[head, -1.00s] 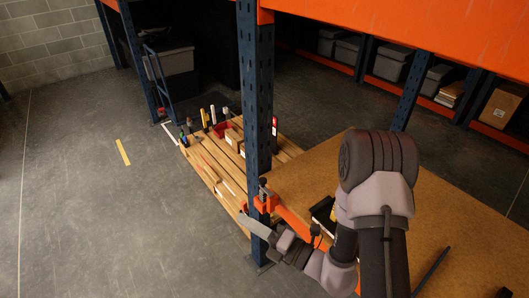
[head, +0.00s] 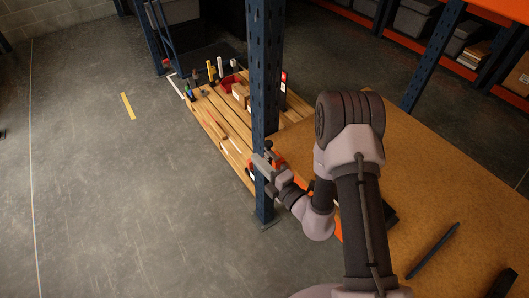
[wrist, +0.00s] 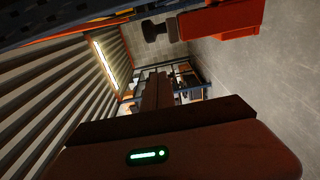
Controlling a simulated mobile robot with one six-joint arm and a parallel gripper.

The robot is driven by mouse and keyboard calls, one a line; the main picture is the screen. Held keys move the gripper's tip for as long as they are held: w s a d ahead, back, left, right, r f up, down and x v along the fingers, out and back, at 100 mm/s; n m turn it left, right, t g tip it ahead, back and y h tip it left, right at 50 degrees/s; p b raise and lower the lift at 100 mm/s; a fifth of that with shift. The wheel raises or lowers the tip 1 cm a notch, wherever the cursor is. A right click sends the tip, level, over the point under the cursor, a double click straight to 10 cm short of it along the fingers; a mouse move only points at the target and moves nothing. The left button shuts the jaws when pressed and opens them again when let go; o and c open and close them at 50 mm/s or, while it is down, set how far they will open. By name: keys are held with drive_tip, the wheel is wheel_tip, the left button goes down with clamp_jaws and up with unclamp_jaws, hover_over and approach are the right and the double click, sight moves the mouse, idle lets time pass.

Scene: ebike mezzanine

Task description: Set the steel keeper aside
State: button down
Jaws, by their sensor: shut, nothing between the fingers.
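My gripper (head: 262,163) is beside the blue rack post, close to the end of an orange bar (head: 278,163) that is mostly hidden by my arm. Its fingers (wrist: 157,90) are shut and empty in the wrist view. The orange bar's end (wrist: 222,22) also shows there, above and to the right of the fingers and apart from them. A dark piece with a round knob (wrist: 154,31) sticks out of its left side. I cannot tell whether this is the steel keeper; no other piece is clearly recognisable as it.
The blue post (head: 265,80) stands right by my gripper. A brown worktop (head: 440,190) lies to the right, with a dark rod (head: 433,250) on it. Behind the post, a slatted wooden platform (head: 222,135) holds bottles and a red bin (head: 228,83).

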drive_tip(key=w, duration=0.1)
drive_tip(key=w+d+b, duration=0.1)
drive_tip(key=w+b, duration=0.1)
drive_tip(key=w, duration=0.1)
drive_tip(key=shift+d, duration=0.3)
